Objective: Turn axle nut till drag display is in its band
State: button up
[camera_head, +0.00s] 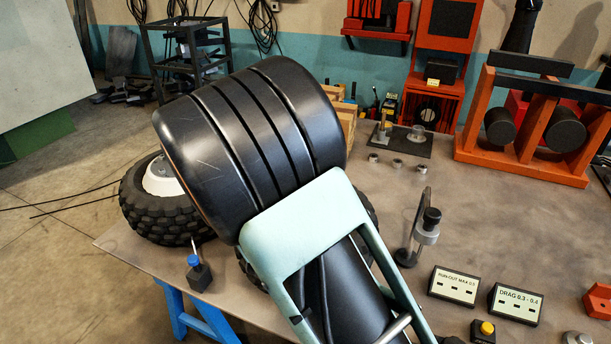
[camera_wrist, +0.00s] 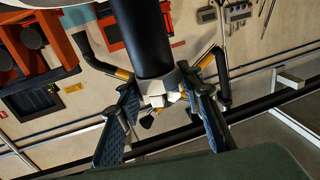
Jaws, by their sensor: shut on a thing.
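The drag display (camera_head: 516,304), labelled DRAG 0.3 - 0.4, stands at the right of the bench in the head view. Three small dark marks show on it, and I cannot read a value. In the wrist view, my gripper (camera_wrist: 160,92) has its textured fingers on either side of a pale faceted piece (camera_wrist: 155,88) at the end of a thick black cylinder (camera_wrist: 142,40). It looks like the axle nut, though its exact shape is unclear. In the head view my arm hides the gripper and that piece. A knobby-tyred wheel (camera_head: 158,205) shows partly behind my arm.
A run-out display (camera_head: 455,285) stands left of the drag display. An upright metal stand (camera_head: 421,235) with a black knob is close right of my arm. Small nuts (camera_head: 397,163) and an orange rack (camera_head: 535,125) are farther back.

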jog(key=n+y+b, duration=0.2)
jog(key=y, duration=0.1)
jog(key=n+y+b, duration=0.1)
jog(key=y+b, duration=0.2)
jog(key=shift+d+f+n+b, duration=0.15)
jog(key=shift+f+n+b, duration=0.05)
jog(key=shift+n+b, duration=0.2)
jog(key=shift+r+n+y+b, duration=0.1)
jog(key=shift+n+y+b, duration=0.4)
jog(key=shift+y+b, duration=0.3)
jog(key=shift+g, duration=0.3)
jog(key=shift+r+n+y+b, duration=0.2)
jog(key=shift+n+y+b, duration=0.2)
jog(key=shift+y+b, duration=0.1)
jog(key=o, duration=1.2)
jog(key=shift+c, duration=0.2)
notch_tip(320, 180, up, 10)
